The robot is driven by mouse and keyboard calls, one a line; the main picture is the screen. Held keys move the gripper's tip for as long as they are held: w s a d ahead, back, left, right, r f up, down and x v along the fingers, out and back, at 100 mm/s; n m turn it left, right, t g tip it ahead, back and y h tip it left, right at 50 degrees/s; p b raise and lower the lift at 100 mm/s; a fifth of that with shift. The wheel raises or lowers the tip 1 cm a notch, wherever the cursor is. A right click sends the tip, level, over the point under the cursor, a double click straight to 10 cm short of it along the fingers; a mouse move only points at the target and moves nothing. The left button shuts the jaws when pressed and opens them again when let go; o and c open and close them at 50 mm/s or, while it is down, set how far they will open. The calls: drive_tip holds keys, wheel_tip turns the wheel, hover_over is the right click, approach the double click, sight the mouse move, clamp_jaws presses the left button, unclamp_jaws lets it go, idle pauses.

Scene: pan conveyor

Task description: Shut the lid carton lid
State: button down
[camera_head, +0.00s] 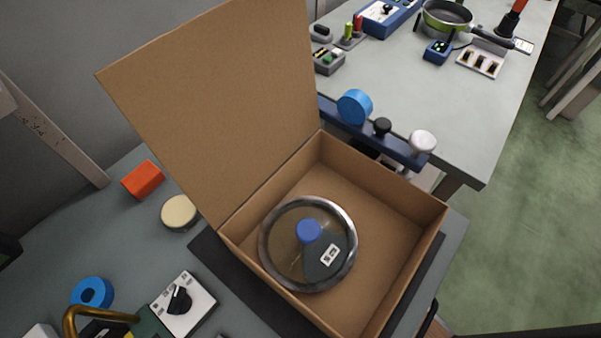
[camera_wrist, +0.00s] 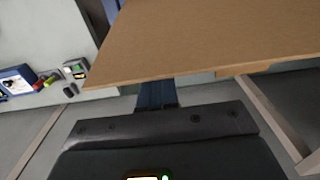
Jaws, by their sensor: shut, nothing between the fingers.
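The brown cardboard carton (camera_head: 405,225) stands on the dark mat at the table's edge. Its lid (camera_head: 215,95) is open, raised on the carton's left side and leaning back past upright. Inside the carton lies a round glass pan lid (camera_head: 308,244) with a metal rim. In the wrist view, the carton lid (camera_wrist: 215,40) fills the upper part as a brown panel. My gripper (camera_wrist: 156,90) is shut and empty beside the lid's edge. The panel meets or covers its tips, so contact cannot be told.
An orange block (camera_head: 143,179), a cream disc (camera_head: 179,213), a blue ring (camera_head: 92,292) and a white switch box (camera_head: 183,303) lie left of the carton. A blue rail with knobs (camera_head: 375,132) stands behind it. Another bench (camera_head: 420,85) holds a pan (camera_head: 447,18) and devices.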

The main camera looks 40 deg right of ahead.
drive_tip(key=s+d+p, duration=0.3)
drive_tip(key=s, duration=1.3)
drive_tip(key=shift+s+p, duration=0.25)
drive_tip(key=shift+p, duration=0.05)
idle(1.3)
drive_tip(key=shift+d, duration=0.1)
idle(0.9)
wheel_tip(320, 180, up, 6)
drive_tip(key=p, duration=0.3)
idle(0.5)
idle(0.4)
